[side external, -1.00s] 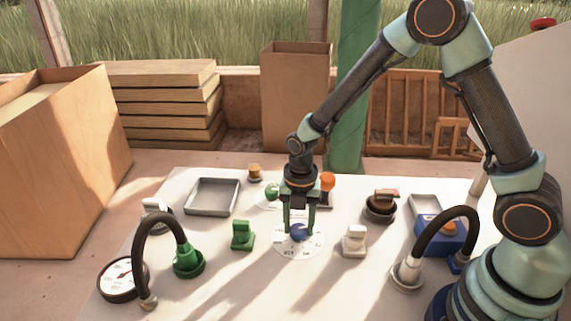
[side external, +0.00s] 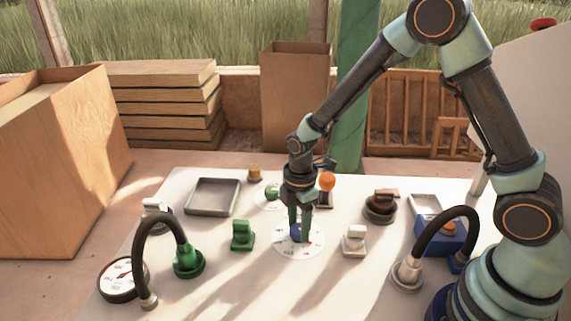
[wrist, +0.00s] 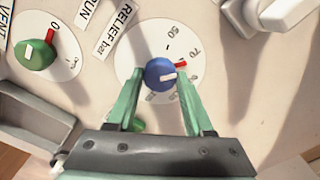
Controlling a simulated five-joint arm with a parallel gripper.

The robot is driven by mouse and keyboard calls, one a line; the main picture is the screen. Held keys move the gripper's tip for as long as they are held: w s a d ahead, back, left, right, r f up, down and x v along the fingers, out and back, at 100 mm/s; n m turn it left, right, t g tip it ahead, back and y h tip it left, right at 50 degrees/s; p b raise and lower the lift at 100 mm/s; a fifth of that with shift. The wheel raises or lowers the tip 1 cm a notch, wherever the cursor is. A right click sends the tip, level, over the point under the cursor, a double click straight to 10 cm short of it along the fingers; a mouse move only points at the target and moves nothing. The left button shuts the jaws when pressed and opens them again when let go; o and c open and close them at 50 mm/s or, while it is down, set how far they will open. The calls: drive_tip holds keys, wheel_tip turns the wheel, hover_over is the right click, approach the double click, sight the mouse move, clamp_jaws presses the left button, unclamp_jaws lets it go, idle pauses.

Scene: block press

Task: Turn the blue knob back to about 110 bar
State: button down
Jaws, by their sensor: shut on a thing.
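The blue knob (side external: 296,232) sits at the middle of a round white dial (side external: 287,252) on the white bench. My gripper (side external: 301,236) points down over it, its green fingers shut on the knob's sides. In the wrist view the blue knob (wrist: 158,71) lies between the fingertips. Its white pointer mark points right, a little below a red mark (wrist: 182,63) on the dial. The dial's 50 and 70 are readable. Other numbers are partly hidden by the fingers, and I cannot read the exact setting. The label beside the dial reads "RELIEF bar".
A pressure gauge (side external: 120,280) with a red needle stands at front left beside a black hose (side external: 145,236). A green block-like fitting (side external: 242,236) and a white one (side external: 354,241) flank the dial. An orange-topped post (side external: 327,183) stands close behind my gripper. A grey tray (side external: 212,197) lies back left.

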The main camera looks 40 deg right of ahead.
drive_tip(key=m, duration=0.4)
drive_tip(key=shift+d+m, duration=0.1)
drive_tip(key=shift+m, duration=0.2)
drive_tip(key=m, duration=0.3)
drive_tip(key=shift+m, duration=0.4)
drive_tip(key=m, duration=0.3)
drive_tip(key=shift+m, duration=2.1)
drive_tip(key=shift+s, duration=0.1)
drive_tip(key=shift+c, duration=1.5)
unclamp_jaws()
